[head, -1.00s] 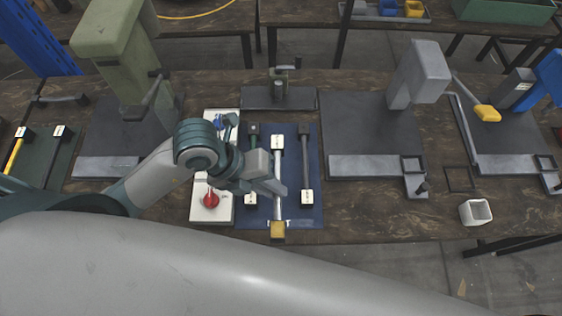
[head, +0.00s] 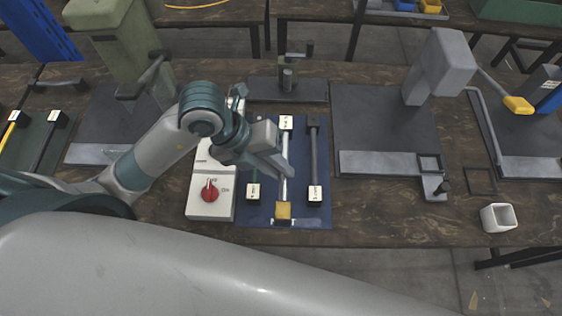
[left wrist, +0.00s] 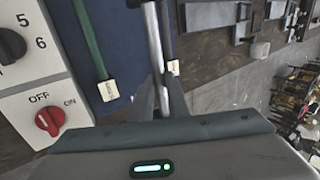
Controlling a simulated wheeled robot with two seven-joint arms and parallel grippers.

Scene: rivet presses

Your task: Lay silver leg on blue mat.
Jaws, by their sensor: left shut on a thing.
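The silver leg (head: 285,185) is a pale rod with a white-tagged block at its far end and a yellow block at its near end. It lies lengthwise over the middle of the blue mat (head: 302,207), both ends within the mat's outline. My left gripper (head: 286,172) is shut on the rod around its middle. The left wrist view shows the leg (left wrist: 154,40) running between the fingers, over the blue mat (left wrist: 125,35); the gripper body hides its near end. I cannot tell whether the leg touches the mat. My right gripper is not in view.
A dark leg (head: 314,150) lies on the mat to the right, and a green leg (left wrist: 90,40) to the left, partly hidden by my arm in the head view. A white control box (head: 211,195) with a red knob borders the mat. A white cup (head: 498,217) stands far right.

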